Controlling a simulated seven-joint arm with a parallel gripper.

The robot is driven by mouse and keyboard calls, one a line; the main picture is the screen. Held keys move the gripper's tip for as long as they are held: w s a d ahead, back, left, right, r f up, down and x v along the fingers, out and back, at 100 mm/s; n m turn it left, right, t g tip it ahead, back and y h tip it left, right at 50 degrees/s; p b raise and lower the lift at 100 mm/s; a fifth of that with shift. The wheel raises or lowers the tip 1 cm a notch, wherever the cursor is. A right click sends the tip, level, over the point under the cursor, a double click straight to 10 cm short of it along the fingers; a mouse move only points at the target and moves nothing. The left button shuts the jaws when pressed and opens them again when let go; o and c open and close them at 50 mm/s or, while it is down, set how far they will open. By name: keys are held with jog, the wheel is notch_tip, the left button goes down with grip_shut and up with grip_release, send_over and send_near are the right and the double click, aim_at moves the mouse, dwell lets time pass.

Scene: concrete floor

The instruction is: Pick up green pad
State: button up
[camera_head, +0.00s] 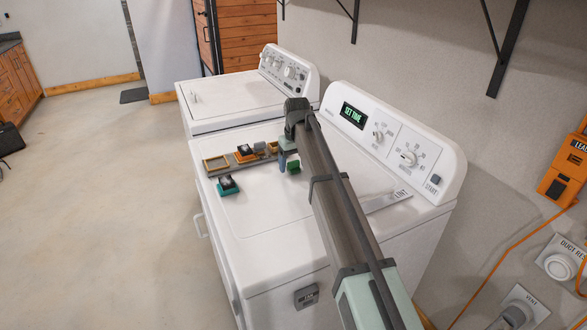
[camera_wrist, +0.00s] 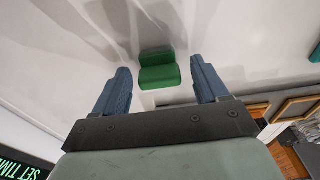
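The green pad (camera_head: 294,167) is a small dark green block on the white top of the nearer machine. In the wrist view the green pad (camera_wrist: 157,76) shows ahead of my gripper, between the lines of its two blue fingers. My gripper (camera_head: 286,160) is right beside the pad in the head view, and partly overlaps it. In the wrist view my gripper (camera_wrist: 160,67) is open, with a gap on both sides of the pad. I cannot tell how much height is left between the fingertips and the pad.
A tray (camera_head: 217,163) with compartments holding small orange, grey and dark items lies on the machine (camera_head: 270,215). A teal block (camera_head: 229,190) with a black item on top sits in front of the tray. The control panel (camera_head: 391,140) rises behind. A second white machine (camera_head: 225,98) stands farther back.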

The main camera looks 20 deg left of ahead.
jog(key=c, duration=1)
jog(key=shift+r, duration=0.15)
notch_tip(320, 180, up, 10)
jog(key=shift+f, duration=0.1)
